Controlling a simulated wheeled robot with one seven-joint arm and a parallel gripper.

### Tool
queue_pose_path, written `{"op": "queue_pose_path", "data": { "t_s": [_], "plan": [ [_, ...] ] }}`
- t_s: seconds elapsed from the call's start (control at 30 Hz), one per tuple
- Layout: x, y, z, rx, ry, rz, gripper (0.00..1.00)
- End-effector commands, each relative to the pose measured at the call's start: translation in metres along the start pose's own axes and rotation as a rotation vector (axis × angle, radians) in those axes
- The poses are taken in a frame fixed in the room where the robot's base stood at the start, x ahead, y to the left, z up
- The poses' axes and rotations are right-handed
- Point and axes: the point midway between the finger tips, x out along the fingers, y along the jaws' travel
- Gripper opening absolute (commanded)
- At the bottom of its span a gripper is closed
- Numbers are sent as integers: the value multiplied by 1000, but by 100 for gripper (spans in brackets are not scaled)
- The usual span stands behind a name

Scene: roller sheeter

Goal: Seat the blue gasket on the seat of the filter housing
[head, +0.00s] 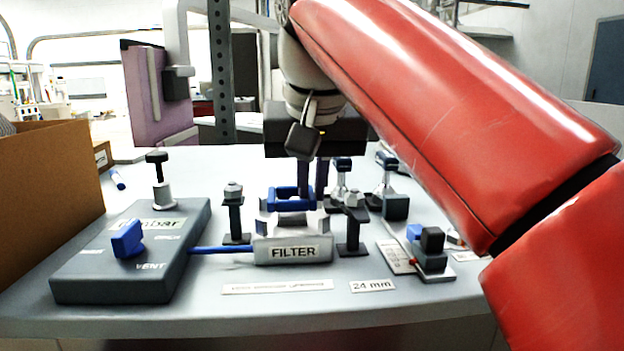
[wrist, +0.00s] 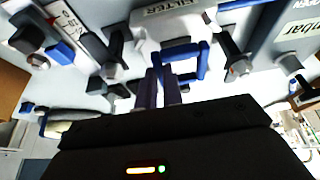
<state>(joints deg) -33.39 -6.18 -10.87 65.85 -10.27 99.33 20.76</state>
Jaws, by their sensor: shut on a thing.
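The blue gasket (head: 290,205) is an open square frame. It shows just over the top of the grey filter housing (head: 293,250), which carries a FILTER label. My gripper (head: 312,190) points down and is shut on the gasket's right side in the head view. In the wrist view the gasket (wrist: 203,60) reaches out beyond the fingertips (wrist: 163,88), with the housing (wrist: 165,22) behind it. The gasket looks roughly level. I cannot tell whether it touches the housing; the seat is partly hidden by the gasket and the housing's raised corners.
Dark posts with bolts (head: 234,208) stand on both sides of the housing. A grey valve box (head: 130,265) with a blue knob is at left, joined by a blue tube. Black-knobbed clamps (head: 386,175) stand behind at right. A cardboard box (head: 50,190) is at far left.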

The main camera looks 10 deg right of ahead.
Motion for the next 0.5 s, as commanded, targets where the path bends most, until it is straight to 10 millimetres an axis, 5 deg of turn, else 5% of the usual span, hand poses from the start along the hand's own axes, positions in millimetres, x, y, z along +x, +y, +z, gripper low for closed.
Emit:
{"op": "queue_pose_path", "data": {
  "t_s": [0.5],
  "plan": [
    [3,0,1,1,0,0,0]
  ]
}}
